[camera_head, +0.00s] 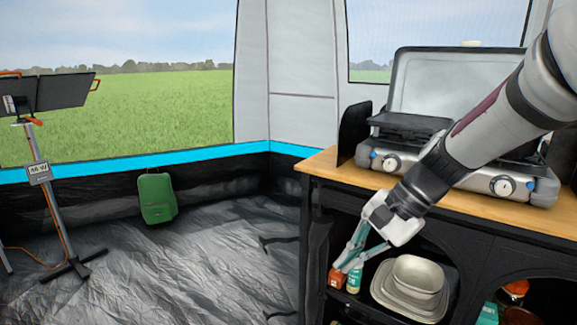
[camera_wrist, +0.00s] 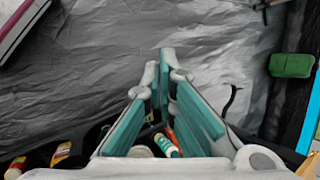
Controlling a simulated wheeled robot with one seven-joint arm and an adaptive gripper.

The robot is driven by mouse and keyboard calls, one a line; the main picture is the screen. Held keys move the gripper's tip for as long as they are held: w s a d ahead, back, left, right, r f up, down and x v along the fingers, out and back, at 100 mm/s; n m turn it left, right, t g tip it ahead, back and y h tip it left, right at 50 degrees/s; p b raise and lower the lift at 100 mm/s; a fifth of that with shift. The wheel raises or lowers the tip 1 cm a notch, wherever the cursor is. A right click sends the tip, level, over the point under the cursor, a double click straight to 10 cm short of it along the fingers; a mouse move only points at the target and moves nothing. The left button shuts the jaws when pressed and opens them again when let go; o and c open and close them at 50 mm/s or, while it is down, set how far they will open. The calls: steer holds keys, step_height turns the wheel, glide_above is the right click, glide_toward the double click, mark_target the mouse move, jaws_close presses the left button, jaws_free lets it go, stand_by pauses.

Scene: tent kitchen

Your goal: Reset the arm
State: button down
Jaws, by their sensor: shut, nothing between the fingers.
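My arm reaches in from the upper right of the head view, across the front of the stove. My gripper (camera_head: 342,268) hangs low in front of the kitchen unit, left of a stack of pale dishes. Its teal fingers are together and hold nothing. In the wrist view, the gripper (camera_wrist: 167,58) points out over the grey tent floor (camera_wrist: 90,90), its fingertips close together.
A two-burner stove (camera_head: 450,165) stands on the wooden counter (camera_head: 325,165). Dishes (camera_head: 415,280) and small containers (camera_head: 353,280) sit on the shelf below. A tripod stand (camera_head: 45,190) is at left. The floor between is clear.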

steer(key=s+d+r+n+h, duration=0.1)
steer(key=s+d+n+h, duration=0.15)
steer(key=s, duration=0.75)
steer(key=s+d+r+n+h, duration=0.1)
steer(key=s+d+n+h, duration=0.2)
steer(key=s, duration=0.7)
steer(key=s+d+r+n+h, duration=0.15)
steer(key=s+n, duration=0.25)
steer(key=s, duration=0.6)
step_height(320, 180, up, 29)
steer(key=d+t+p, duration=0.1)
steer(key=t+p, duration=0.2)
steer(key=p, duration=2.5)
steer(key=shift+w, duration=0.15)
steer(key=shift+f, duration=0.2)
